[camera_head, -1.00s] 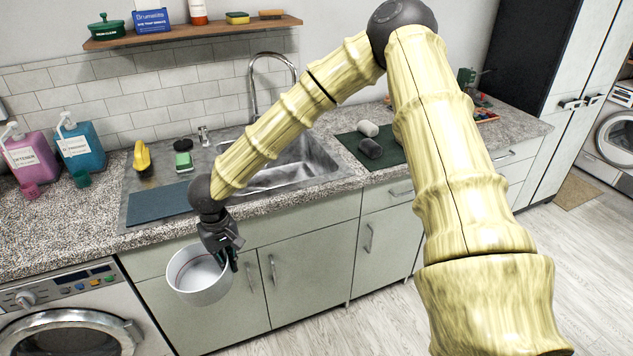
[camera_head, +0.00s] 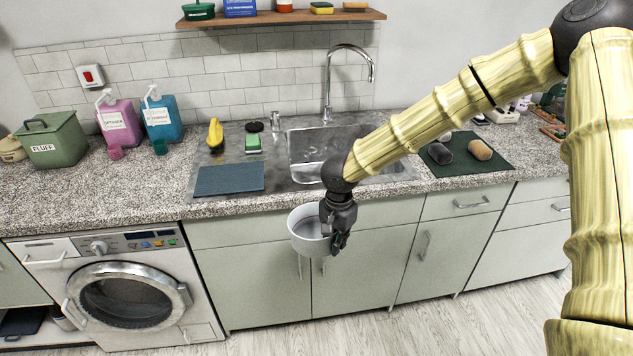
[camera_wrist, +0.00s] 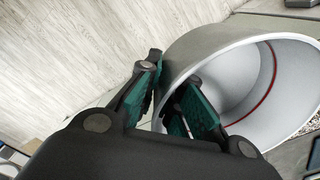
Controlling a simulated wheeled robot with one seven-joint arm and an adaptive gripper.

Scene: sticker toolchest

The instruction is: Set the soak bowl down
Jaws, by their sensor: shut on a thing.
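The soak bowl (camera_head: 308,240) is a deep white-grey bowl with a red line inside. My gripper (camera_head: 338,240) is shut on its right-hand wall and holds it in the air in front of the sink cabinet doors, below the counter edge. In the wrist view the green-padded fingers (camera_wrist: 172,105) pinch the wall of the bowl (camera_wrist: 250,85), one inside and one outside. The bowl looks empty and close to upright in the head view.
The sink (camera_head: 305,150) is behind, with a dark blue mat (camera_head: 230,179) left of it on the steel drainboard. A yellow bottle and a green sponge stand behind the mat. A green mat (camera_head: 490,165) with rolled cloths lies right. A washing machine (camera_head: 125,290) stands left.

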